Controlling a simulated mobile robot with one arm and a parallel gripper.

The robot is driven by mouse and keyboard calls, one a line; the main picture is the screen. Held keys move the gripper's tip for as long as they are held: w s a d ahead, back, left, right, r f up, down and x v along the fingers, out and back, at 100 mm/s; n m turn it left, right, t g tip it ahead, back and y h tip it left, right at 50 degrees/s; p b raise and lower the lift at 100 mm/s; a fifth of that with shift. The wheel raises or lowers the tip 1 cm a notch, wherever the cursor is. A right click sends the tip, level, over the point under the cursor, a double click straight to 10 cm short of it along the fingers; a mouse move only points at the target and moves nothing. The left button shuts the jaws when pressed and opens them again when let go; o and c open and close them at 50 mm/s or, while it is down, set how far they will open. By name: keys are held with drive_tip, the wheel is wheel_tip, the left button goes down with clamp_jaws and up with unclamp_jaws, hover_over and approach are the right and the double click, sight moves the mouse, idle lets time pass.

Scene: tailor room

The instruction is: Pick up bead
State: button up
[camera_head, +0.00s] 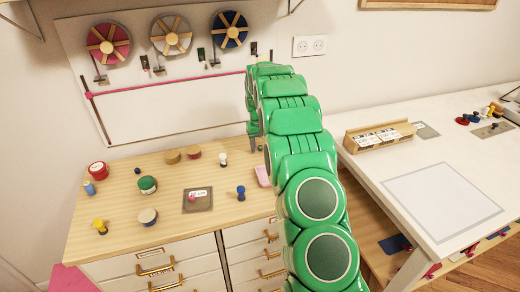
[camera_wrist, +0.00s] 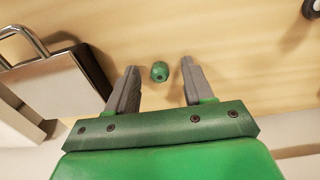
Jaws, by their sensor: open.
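The bead is a small round green piece with a dark hole (camera_wrist: 160,71), lying on the wooden top in the wrist view. My gripper (camera_wrist: 159,66) is open, with one grey finger on each side of the bead in the picture and a gap on both sides. Nothing is held. The height of the fingertips above the top is hard to tell. In the head view my gripper (camera_head: 254,139) is at the far side of the dresser top, partly behind my green arm, and I cannot make out the bead there.
A metal-edged box-like object (camera_wrist: 62,85) stands close left of my fingers in the wrist view. The dresser top (camera_head: 125,195) holds a pink block (camera_head: 263,176), a blue pawn-like piece (camera_head: 241,193), a dark square pad (camera_head: 198,203) and several spools. The wall is close behind.

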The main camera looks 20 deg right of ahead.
clamp_jaws()
drive_tip(key=shift+r, duration=0.1)
idle(0.3)
